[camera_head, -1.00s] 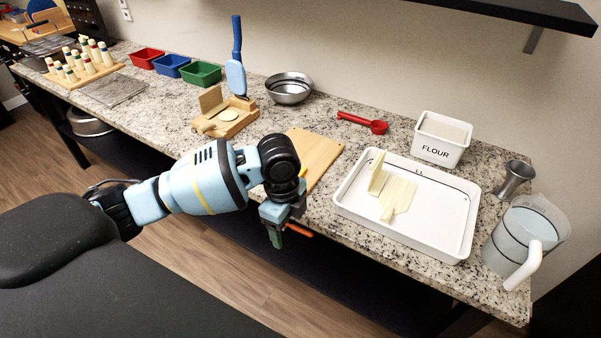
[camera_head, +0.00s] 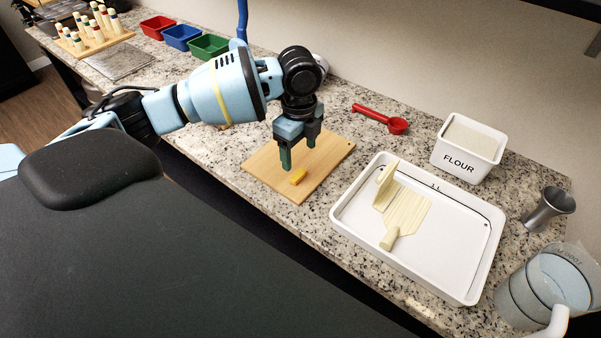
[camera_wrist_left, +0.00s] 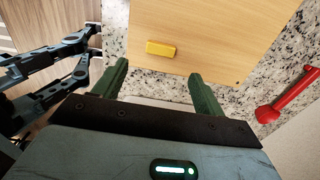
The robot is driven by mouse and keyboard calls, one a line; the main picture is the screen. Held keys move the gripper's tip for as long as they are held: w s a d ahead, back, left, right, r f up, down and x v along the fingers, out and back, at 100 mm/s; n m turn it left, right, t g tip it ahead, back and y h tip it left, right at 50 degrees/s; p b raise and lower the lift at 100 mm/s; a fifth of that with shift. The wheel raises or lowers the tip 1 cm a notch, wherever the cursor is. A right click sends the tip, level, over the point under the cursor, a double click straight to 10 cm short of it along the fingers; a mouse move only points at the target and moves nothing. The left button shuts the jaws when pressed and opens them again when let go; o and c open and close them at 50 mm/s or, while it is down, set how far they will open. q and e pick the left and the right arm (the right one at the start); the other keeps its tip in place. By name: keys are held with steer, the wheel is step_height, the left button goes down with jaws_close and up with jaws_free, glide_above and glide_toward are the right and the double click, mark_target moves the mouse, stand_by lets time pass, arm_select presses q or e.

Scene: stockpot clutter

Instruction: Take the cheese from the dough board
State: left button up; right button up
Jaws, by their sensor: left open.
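The cheese is a small yellow block (camera_head: 297,177) lying on the wooden dough board (camera_head: 328,160). In the left wrist view the cheese (camera_wrist_left: 160,48) lies on the board (camera_wrist_left: 210,30), beyond the fingertips and between their lines. My left gripper (camera_head: 298,160) is open and empty, pointing down above the board just behind the cheese in the head view. Its green fingers (camera_wrist_left: 158,75) are wide apart in the wrist view and do not touch the cheese. My right gripper is not in view.
A white tray (camera_head: 345,212) with a wooden paddle (camera_head: 405,212) stands right of the board. A red scoop (camera_head: 395,124), a flour bin (camera_head: 468,142), a metal jigger (camera_head: 549,207) and a clear jug (camera_head: 540,285) stand around it. Small bins and a peg board (camera_head: 100,38) are at far left.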

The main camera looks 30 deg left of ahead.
mark_target(298, 174)
arm_select(q)
steer(key=shift+a+f, duration=0.2)
steer(key=shift+f, duration=3.5)
steer(key=c, duration=1.1)
